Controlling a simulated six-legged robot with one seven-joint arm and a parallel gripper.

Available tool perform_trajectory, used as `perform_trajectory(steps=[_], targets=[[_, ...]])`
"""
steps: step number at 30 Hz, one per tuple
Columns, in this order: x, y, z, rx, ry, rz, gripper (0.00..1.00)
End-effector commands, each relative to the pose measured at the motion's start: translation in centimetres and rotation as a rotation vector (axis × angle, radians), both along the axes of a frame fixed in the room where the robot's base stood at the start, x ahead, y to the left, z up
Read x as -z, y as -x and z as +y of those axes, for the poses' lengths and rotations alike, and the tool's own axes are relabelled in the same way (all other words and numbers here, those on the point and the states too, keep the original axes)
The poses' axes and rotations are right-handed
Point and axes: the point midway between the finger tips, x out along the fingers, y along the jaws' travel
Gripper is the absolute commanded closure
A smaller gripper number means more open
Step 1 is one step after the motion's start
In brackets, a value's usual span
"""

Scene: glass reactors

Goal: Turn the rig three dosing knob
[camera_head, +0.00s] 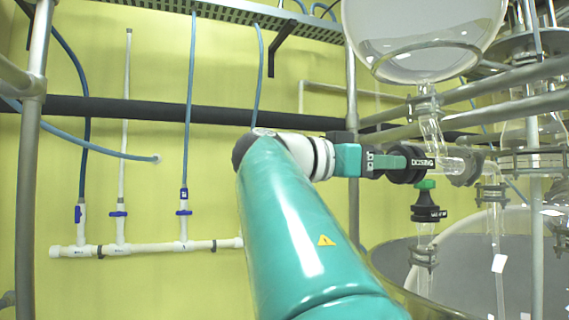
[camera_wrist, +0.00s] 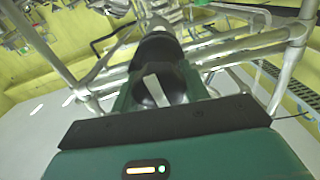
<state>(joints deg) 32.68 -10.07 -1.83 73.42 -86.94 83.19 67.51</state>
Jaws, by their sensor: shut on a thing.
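The dosing knob (camera_head: 418,163) is black with white "DOSING" lettering and sits on the side of the glass pipework under the round vessel. My teal and black gripper (camera_head: 394,162) reaches it from the left and is shut on it. In the wrist view the black knob (camera_wrist: 157,62) with a pale stripe lies between the fingers of my gripper (camera_wrist: 160,88). The fingers hide part of the knob, and its exact turn angle cannot be told.
A black valve (camera_head: 428,212) with a green top hangs just below the knob. A glass vessel (camera_head: 425,40) is above, and a large reactor (camera_head: 395,262) is below right. Metal rails (camera_head: 470,95) cross close by. White pipes with blue valves (camera_head: 118,214) line the yellow wall.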

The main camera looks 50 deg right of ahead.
Motion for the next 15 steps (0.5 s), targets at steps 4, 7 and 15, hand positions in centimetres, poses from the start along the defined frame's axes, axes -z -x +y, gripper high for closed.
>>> perform_trajectory(steps=[4,7,15], targets=[[0.03,0.07,0.00,0.001,0.051,-0.102,0.78],[0.04,0.08,0.01,0.001,0.081,-0.161,0.78],[0.06,0.11,0.02,0.001,0.131,-0.260,0.78]])
